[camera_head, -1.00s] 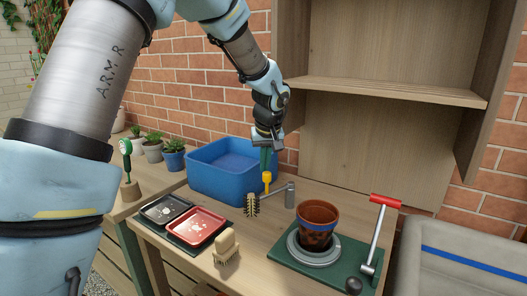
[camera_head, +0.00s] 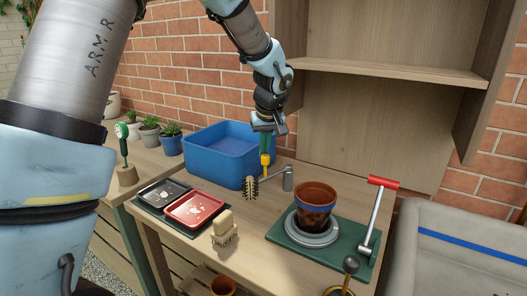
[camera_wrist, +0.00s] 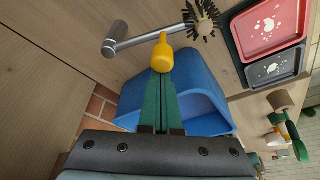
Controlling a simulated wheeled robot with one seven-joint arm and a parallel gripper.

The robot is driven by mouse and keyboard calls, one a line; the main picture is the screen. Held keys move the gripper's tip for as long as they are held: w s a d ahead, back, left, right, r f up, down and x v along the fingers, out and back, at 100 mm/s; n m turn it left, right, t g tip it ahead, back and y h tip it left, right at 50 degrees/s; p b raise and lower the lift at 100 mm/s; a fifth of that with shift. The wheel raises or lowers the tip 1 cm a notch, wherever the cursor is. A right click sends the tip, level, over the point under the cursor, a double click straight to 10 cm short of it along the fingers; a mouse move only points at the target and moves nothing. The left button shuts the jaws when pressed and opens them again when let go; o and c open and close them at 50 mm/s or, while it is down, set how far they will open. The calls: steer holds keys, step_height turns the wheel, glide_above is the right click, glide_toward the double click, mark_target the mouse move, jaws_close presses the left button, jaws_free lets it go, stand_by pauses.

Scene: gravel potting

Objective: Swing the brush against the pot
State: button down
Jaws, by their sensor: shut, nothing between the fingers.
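The brush (camera_head: 250,188) is a round head of stiff bristles on a grey metal swing arm with a post (camera_head: 288,178). It stands left of the pot, apart from it. A yellow knob (camera_head: 265,160) rises from the swing arm. The terracotta pot (camera_head: 316,200) stands upright on a grey round plate (camera_head: 312,238). My gripper (camera_head: 265,150) points down with its green fingers shut just above the yellow knob. In the wrist view the fingertips (camera_wrist: 161,76) meet the yellow knob (camera_wrist: 162,52); whether they touch is unclear. The brush (camera_wrist: 203,15) also shows there.
A red-handled lever (camera_head: 383,182) stands right of the pot on a green base (camera_head: 290,240). A blue bin (camera_head: 218,160) is behind my gripper. Black and red trays (camera_head: 195,207) and a hand brush (camera_head: 223,230) lie left. A wooden shelf (camera_head: 390,82) overhangs the back.

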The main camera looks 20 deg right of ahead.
steer(key=shift+s+f, duration=0.1)
steer(key=n+b, duration=0.1)
steer(key=s+n+b, duration=0.1)
steer(key=b, duration=0.1)
steer(key=shift+s+d+f+y, duration=0.15)
steer(key=shift+s+d+y, duration=0.1)
steer(key=shift+d+y, duration=0.05)
steer(key=shift+s+d+r+n+g+y+b, duration=0.1)
steer(key=shift+s+d+n+y+b, duration=0.35)
steer(key=shift+s+n, duration=0.55)
steer(key=shift+s+d+r+n+g+y+b, duration=0.1)
steer(key=shift+s+d+n+y+b, duration=0.15)
steer(key=shift+s+d+n, duration=0.75)
steer(key=shift+s+d+r+n+g+y+b, duration=0.1)
steer(key=shift+s+d+n+y+b, duration=0.25)
steer(key=shift+n, duration=1.05)
steer(key=shift+s, duration=0.1)
steer(key=shift+a, duration=0.1)
